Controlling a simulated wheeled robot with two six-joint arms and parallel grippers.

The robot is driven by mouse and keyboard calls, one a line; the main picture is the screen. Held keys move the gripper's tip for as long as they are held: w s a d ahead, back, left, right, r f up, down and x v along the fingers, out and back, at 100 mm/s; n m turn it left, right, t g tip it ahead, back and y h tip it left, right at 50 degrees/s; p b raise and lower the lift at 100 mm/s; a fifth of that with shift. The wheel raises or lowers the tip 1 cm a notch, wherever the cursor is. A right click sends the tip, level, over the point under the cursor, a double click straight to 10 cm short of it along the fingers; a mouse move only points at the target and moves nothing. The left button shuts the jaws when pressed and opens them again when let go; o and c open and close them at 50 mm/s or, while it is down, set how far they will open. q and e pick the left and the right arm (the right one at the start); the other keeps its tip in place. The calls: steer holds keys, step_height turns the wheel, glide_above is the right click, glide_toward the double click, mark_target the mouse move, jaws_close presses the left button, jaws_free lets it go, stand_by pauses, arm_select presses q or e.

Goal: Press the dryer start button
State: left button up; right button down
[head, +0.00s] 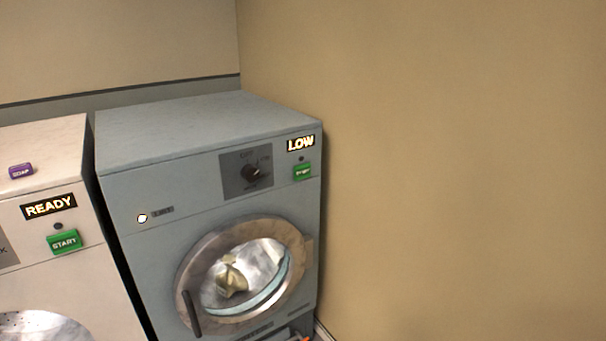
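The dryer (150,200) is a blue-grey front-loading machine in the middle of the head view. Its green start button (302,172) is at the upper right of its front, under a lit sign (300,143) reading LOW. A dark dial (251,172) is on a grey panel left of the button. The round door (190,262) looks closed, and a pale cloth (232,281) shows behind its glass. Neither of my grippers is in view.
A white machine (50,145) stands at the left with a READY sign (48,206), its own green START button (64,241) and a purple soap item (20,171) on it. A beige wall (450,170) rises close along the dryer's right side.

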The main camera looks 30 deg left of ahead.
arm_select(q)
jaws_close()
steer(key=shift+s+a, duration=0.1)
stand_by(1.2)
